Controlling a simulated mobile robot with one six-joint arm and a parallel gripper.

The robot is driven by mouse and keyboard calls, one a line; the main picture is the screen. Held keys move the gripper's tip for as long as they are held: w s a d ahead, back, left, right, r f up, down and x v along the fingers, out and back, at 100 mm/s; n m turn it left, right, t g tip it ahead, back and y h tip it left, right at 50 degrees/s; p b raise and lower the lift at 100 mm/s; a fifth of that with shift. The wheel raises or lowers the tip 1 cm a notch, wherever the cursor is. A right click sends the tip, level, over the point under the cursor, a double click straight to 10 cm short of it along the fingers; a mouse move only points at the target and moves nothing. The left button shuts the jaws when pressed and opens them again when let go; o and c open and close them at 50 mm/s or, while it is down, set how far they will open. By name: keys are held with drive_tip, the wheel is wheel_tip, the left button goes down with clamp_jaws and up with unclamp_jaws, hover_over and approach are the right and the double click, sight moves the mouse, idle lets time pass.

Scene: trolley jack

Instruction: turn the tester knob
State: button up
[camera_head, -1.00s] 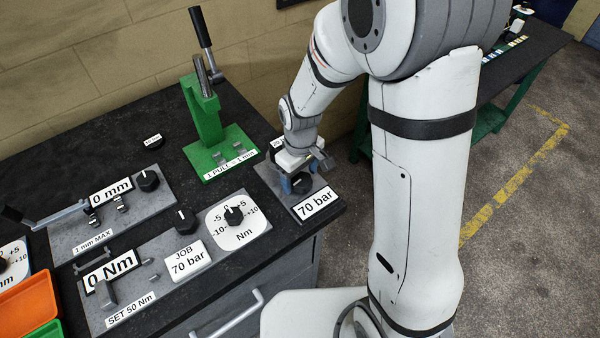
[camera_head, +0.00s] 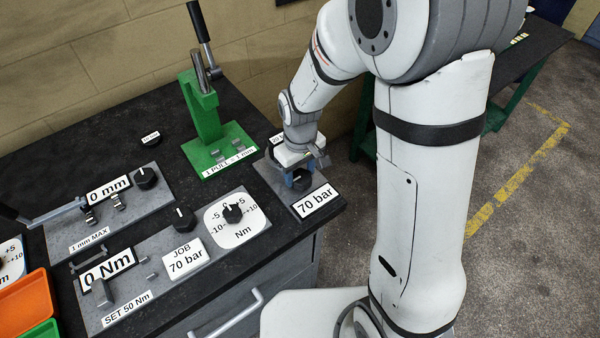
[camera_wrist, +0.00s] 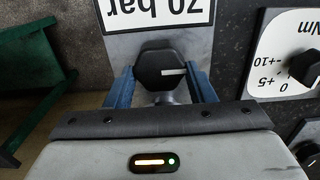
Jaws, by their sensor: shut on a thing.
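The tester knob (camera_wrist: 160,68) is a black knob with a white pointer line, on a grey plate (camera_wrist: 185,45) with a "70 bar" label (camera_head: 315,201). In the wrist view my gripper (camera_wrist: 160,82) has its blue fingers on both sides of the knob, shut on it. The pointer line points to the right in that view. In the head view my gripper (camera_head: 300,182) reaches down over the plate at the bench's right corner, and the knob is mostly hidden behind it.
A green press (camera_head: 205,120) stands to the left of my gripper. A grey panel with a "JOB 70 bar" label (camera_head: 186,258) and an Nm dial (camera_head: 233,212) lies nearer. A "0 mm" panel (camera_head: 140,215) and an orange tray (camera_head: 25,305) are at the left.

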sight(300, 175)
drive_tip(key=o, duration=1)
drive_tip(key=shift+c, duration=0.2)
drive_tip(key=shift+r, duration=0.1)
wheel_tip(300, 175, up, 8)
drive_tip(key=shift+f+b, duration=0.2)
drive_tip(key=shift+b, duration=0.1)
idle(1.4)
